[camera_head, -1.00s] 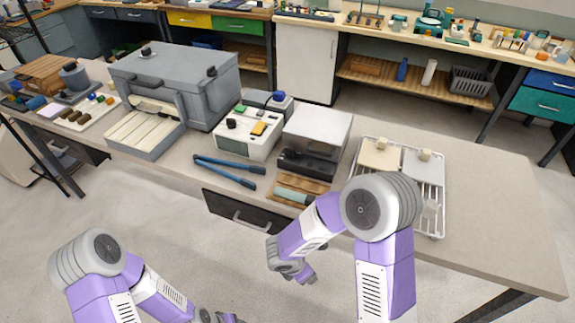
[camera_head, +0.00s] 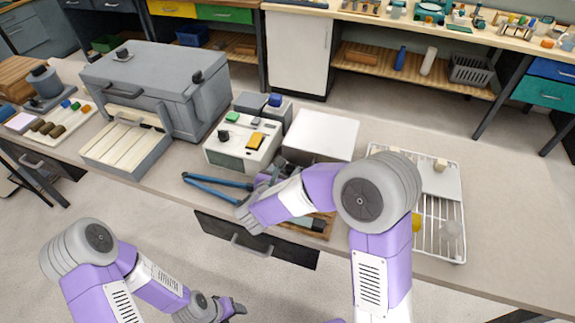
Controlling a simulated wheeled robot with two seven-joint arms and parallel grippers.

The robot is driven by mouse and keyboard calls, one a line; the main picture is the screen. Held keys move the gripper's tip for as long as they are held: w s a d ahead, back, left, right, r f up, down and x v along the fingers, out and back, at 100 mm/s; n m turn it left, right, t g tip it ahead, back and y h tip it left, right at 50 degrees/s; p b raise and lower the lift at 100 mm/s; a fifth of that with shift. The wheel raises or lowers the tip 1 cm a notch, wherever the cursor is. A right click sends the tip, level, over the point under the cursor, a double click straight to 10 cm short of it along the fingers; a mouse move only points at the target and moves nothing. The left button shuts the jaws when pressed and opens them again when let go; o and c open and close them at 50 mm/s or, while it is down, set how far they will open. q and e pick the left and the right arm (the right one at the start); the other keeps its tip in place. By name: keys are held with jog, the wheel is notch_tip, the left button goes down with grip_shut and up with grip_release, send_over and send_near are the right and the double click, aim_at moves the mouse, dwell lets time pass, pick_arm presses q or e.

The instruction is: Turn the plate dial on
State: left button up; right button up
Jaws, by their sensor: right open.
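A pale boxy unit (camera_head: 243,143) stands on the bench with a black knob (camera_head: 223,135), a green button and a yellow switch on top. A grey unit with a blue knob (camera_head: 274,100) stands just behind it. I cannot tell which knob is the plate dial, or its setting. My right gripper (camera_head: 268,176) is open and empty, over the bench's front, just in front of the pale unit and beside the blue tongs (camera_head: 215,186). Its fingers are small and partly hidden by its wrist. My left gripper (camera_head: 236,307) hangs low in front of the bench; its jaws are unclear.
A white-topped box (camera_head: 322,133) stands right of the pale unit, partly behind my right arm. A wire rack (camera_head: 452,210) lies further right. A large grey chest (camera_head: 160,85) and a slatted tray (camera_head: 125,150) stand left. The bench's right end is clear.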

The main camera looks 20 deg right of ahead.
aim_at(290, 165)
jog(key=shift+x, duration=1.8)
jog(key=c, duration=1)
